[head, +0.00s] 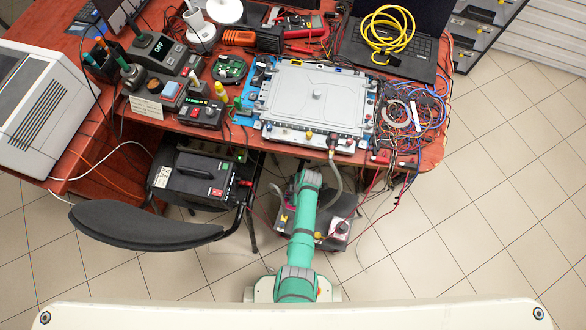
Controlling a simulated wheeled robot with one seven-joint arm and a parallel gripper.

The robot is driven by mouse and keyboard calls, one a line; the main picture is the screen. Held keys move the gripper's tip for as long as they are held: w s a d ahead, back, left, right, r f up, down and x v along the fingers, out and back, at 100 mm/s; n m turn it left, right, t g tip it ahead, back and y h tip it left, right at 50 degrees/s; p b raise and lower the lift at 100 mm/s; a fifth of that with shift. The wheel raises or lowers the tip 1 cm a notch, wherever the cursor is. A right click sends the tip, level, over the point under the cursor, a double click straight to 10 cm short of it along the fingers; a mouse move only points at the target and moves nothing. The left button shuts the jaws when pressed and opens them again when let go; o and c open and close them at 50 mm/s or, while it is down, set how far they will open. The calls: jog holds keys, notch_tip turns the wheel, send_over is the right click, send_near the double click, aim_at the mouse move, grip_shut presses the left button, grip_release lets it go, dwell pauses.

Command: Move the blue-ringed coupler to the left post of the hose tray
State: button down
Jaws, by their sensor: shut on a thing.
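In the head view my green arm reaches up the picture toward the table's front edge. Its far end is at the edge, and I cannot make out my gripper or what it holds. A grey hose (336,178) hangs from a small dark fitting (333,141) at the front of the grey-lidded blue unit (315,95). A second grey hose (276,190) curves left of my arm. A blue ring on any coupler is too small to tell. I cannot pick out the hose tray or its left post for certain.
A black chair (145,225) and a black power box (195,177) are to the left. The red table (432,155) is crowded with cables and tools. The tiled floor (480,220) at right is clear.

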jog(key=shift+w+f, duration=0.1)
jog(key=shift+f, duration=0.15)
jog(key=shift+f, duration=0.2)
jog(key=shift+s+a+f, duration=0.1)
jog(key=shift+s+f, duration=0.1)
jog(key=shift+f, duration=0.15)
jog(key=shift+w, duration=0.15)
dwell(0.9)
jog(key=shift+f, duration=0.3)
jog(key=shift+f, duration=0.1)
dwell(0.4)
jog(key=shift+f, duration=0.25)
dwell(1.1)
